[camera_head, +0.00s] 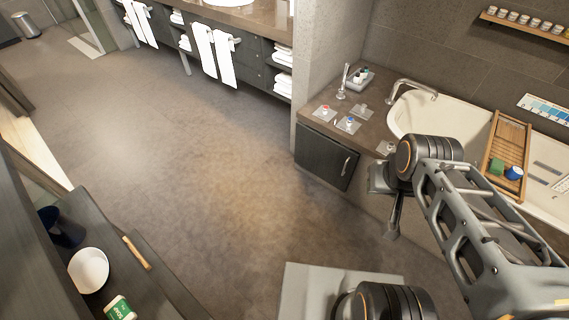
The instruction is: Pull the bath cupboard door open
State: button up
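The bath cupboard door (325,159) is a dark panel under the brown counter at the end of the bathtub. It looks shut. A slim metal handle (346,166) stands upright near its right edge. My gripper (392,232) hangs to the right of the door and a little lower in the picture, apart from the handle. It points downward. Its fingers are small and dark here, and I cannot tell whether they are open or shut.
The brown counter (335,122) holds a tap, small tiles and bottles. The white bathtub (460,122) has a wooden rack (507,155) across it. A vanity (259,60) with towels stands at the back. A dark bench (100,230) is at the left. The floor before the door is clear.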

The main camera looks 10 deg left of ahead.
aim_at(333, 162)
jog(key=u, duration=0.55)
jog(key=i, duration=0.9)
jog(key=u, duration=0.35)
